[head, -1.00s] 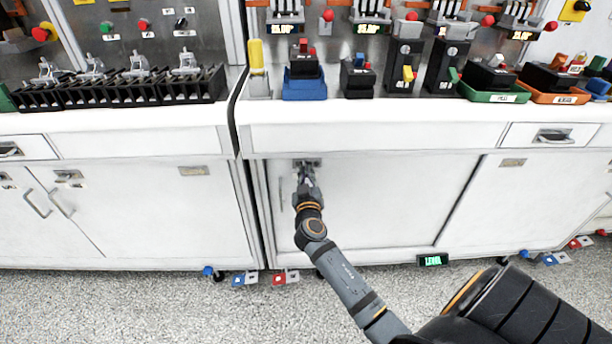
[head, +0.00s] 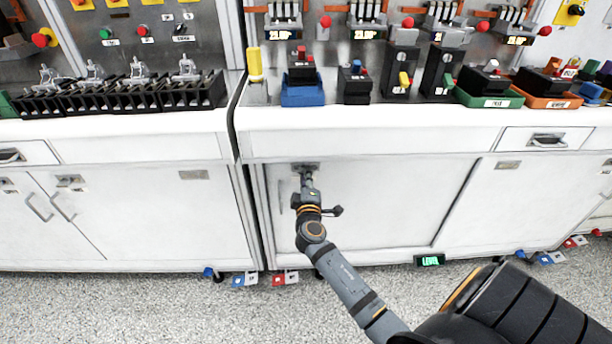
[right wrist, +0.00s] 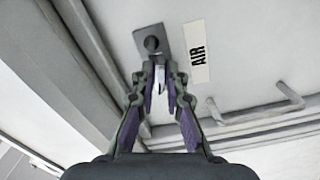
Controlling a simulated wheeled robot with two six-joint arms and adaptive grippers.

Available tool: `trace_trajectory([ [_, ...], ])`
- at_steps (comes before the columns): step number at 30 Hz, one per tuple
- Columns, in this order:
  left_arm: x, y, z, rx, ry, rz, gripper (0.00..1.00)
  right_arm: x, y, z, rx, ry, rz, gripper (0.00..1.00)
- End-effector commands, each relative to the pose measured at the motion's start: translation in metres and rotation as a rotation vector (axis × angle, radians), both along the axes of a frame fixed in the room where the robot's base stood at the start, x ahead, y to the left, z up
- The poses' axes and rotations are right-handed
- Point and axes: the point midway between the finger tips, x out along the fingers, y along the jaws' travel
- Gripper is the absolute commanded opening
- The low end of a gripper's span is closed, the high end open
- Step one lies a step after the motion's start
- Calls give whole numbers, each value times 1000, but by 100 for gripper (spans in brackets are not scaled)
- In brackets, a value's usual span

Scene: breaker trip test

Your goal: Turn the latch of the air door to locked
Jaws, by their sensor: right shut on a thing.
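The air door (head: 385,200) is a white panel under the counter in the head view. Its latch sits on a small grey plate (head: 314,165) near the door's top left corner. In the right wrist view a dark round pivot (right wrist: 152,43) shows on the plate, with a thin latch lever (right wrist: 162,76) running down from it between my fingers. A white label reading AIR (right wrist: 196,52) is beside the plate. My right gripper (head: 308,178) is shut on the latch lever; it also shows in the right wrist view (right wrist: 160,68). The fingers partly hide the lever. My left gripper is not in view.
A door handle (head: 281,200) stands out left of my right gripper, and shows in the right wrist view (right wrist: 255,115). The counter edge (head: 380,145) overhangs above. Breakers and switches stand on the counter. The floor (head: 170,310) in front is clear.

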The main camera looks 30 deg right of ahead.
Motion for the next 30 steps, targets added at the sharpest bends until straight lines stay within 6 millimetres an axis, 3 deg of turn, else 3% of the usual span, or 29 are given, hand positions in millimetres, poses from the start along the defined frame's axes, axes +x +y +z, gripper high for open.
trace_trajectory([
  [12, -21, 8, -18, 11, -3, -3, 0, 0, 0, 1, -216, 134, 2, 0],
  [30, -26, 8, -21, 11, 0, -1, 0, 0, 0, 0, -277, 173, 2, 0],
])
